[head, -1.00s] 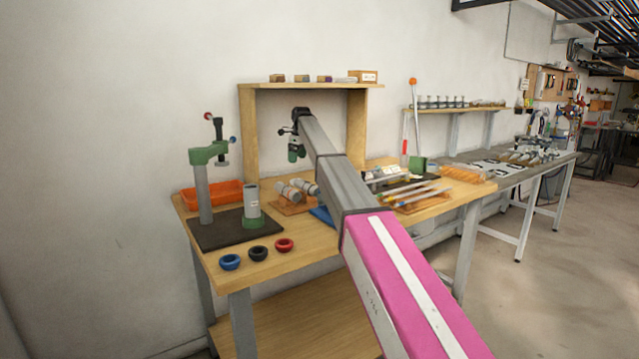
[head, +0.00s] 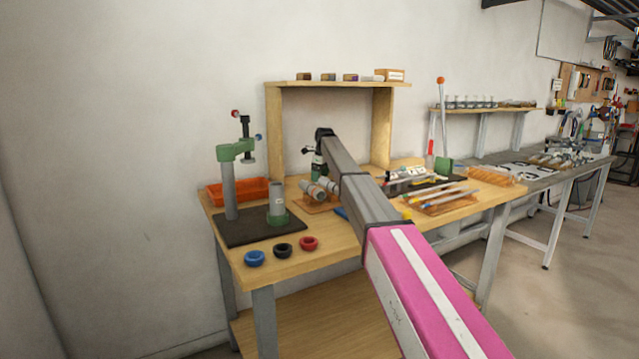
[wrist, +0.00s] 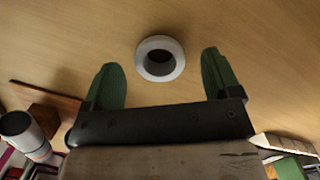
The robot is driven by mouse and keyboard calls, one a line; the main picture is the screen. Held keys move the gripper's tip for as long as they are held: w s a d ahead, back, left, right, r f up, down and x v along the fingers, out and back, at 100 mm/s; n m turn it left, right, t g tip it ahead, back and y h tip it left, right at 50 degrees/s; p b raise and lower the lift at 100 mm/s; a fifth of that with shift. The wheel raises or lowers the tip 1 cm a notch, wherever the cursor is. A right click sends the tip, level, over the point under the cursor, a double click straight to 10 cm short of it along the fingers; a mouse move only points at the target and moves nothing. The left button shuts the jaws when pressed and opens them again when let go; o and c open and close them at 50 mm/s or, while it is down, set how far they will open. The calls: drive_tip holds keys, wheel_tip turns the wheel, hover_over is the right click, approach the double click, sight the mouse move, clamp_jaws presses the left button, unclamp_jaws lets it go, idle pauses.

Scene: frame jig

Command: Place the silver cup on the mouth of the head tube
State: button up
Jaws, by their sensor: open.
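A silver cup (wrist: 160,59) with a pale rim and dark hollow lies on the bare wooden bench top in the wrist view, seen from above. My gripper (wrist: 164,75) is open and empty, its green fingers to either side of the cup in the picture, apart from it. In the head view my gripper (head: 317,170) is low over the back of the bench, and the cup cannot be made out there. An upright grey tube (head: 277,198), apparently the head tube, stands in a green holder on a black plate. Its mouth is bare.
Blue (head: 254,258), black (head: 283,251) and red (head: 309,243) cups sit at the bench's front. A wooden shelf frame (head: 274,135) stands behind.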

drive_tip(key=shift+a+f, duration=0.1)
drive_tip(key=shift+f, duration=0.6)
drive_tip(key=c, duration=1.1)
drive_tip(key=shift+r, duration=0.1)
